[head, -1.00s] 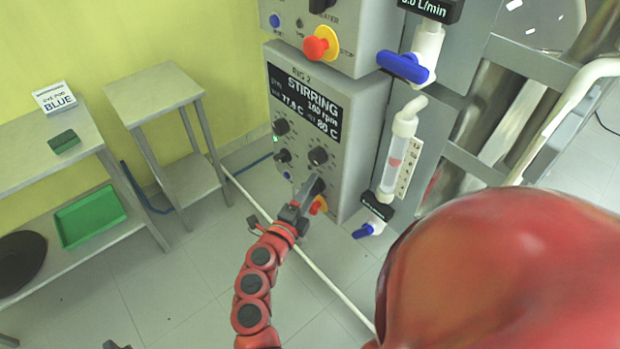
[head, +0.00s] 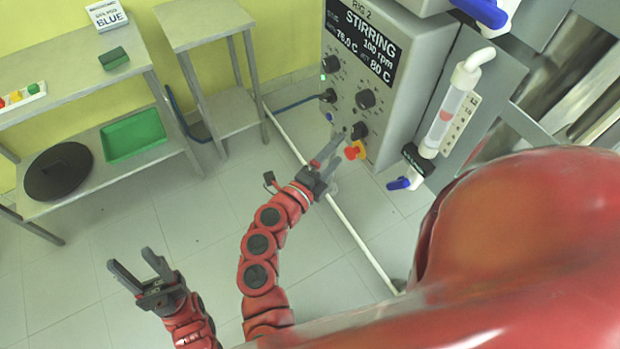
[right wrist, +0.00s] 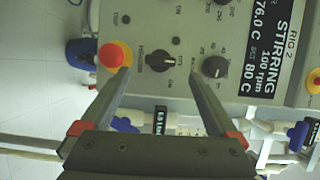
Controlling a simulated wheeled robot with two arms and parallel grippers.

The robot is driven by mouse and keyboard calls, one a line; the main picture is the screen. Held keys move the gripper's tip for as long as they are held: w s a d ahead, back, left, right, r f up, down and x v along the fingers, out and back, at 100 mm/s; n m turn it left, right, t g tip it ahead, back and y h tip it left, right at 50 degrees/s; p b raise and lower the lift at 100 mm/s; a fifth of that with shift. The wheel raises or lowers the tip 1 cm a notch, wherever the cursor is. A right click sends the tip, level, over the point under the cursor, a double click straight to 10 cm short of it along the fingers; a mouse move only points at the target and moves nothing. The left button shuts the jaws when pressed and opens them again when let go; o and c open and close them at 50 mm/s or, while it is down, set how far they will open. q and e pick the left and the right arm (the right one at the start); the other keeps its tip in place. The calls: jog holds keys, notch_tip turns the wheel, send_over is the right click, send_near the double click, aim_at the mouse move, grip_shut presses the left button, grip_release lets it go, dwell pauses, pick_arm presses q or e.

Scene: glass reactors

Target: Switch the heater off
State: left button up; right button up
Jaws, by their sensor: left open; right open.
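The rig 2 control box (head: 395,115) stands right of centre in the head view, with a STIRRING display (head: 362,45) showing about 76.0 C, 100 rpm and 80 C. A dark switch knob (head: 360,131), which looks like the heater switch, sits low by the red stop button (head: 354,152). In the right wrist view this knob (right wrist: 160,61) is between the stop button (right wrist: 114,56) and a round dial (right wrist: 215,67); its small lettering is unclear. My right gripper (head: 338,150) is open and empty, fingertips just short of the panel. My left gripper (head: 132,268) is open and empty, far from it.
A white pipe (head: 330,200) runs along the floor below my right arm. A glass flow tube (head: 446,120) with blue valves is right of the box. A small metal table (head: 205,25) and a shelf with a green tray (head: 133,136) stand left. Floor between is clear.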

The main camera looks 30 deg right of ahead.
jog(key=v, duration=1)
jog(key=shift+a+b, duration=0.15)
jog(key=shift+b, duration=0.3)
jog(key=shift+r, duration=0.1)
